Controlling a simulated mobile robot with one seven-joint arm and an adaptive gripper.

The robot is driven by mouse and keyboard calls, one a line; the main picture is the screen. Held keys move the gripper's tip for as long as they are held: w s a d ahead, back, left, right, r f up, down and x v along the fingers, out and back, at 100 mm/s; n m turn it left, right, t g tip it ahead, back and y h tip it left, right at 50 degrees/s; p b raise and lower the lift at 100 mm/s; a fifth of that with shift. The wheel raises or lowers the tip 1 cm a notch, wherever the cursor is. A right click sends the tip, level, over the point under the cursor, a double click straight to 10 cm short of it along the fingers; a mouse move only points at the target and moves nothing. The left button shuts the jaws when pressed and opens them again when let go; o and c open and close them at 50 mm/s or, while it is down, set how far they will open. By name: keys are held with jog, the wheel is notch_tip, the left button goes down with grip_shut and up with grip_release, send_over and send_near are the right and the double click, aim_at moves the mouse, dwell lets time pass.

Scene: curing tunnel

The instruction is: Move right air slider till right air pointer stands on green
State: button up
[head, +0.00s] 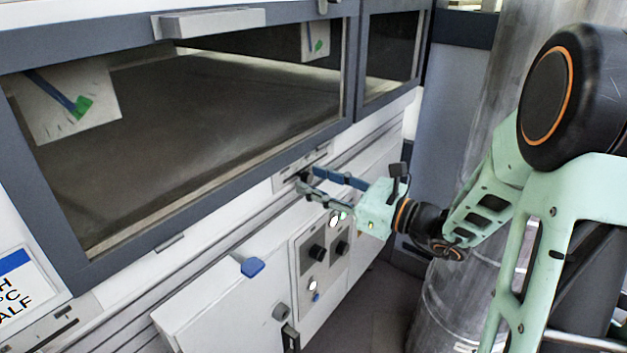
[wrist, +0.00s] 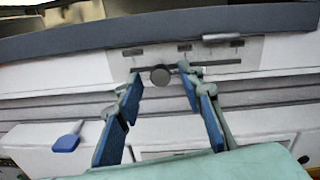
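The right air slider is a dark round knob (wrist: 160,76) in a horizontal slot on a pale plate (wrist: 215,57), below the tunnel window. In the head view the knob (head: 304,177) is small and partly hidden by my fingers. My gripper (head: 311,180) is open, with one blue-padded finger on each side of the knob; the wrist view shows gaps between knob and fingertips. The right air pointer seems to be on the white card (head: 309,41) behind the glass, which has a green patch (head: 318,45). The pointer's exact position is too small to tell.
Another card (head: 60,118) at the left has a blue pointer (head: 50,93) reaching a green patch (head: 83,106). Below stand a white cabinet with a blue handle (head: 252,267) and a knob panel (head: 318,254). A grey metal cylinder (head: 455,290) stands by my arm.

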jog(key=v, duration=1.1)
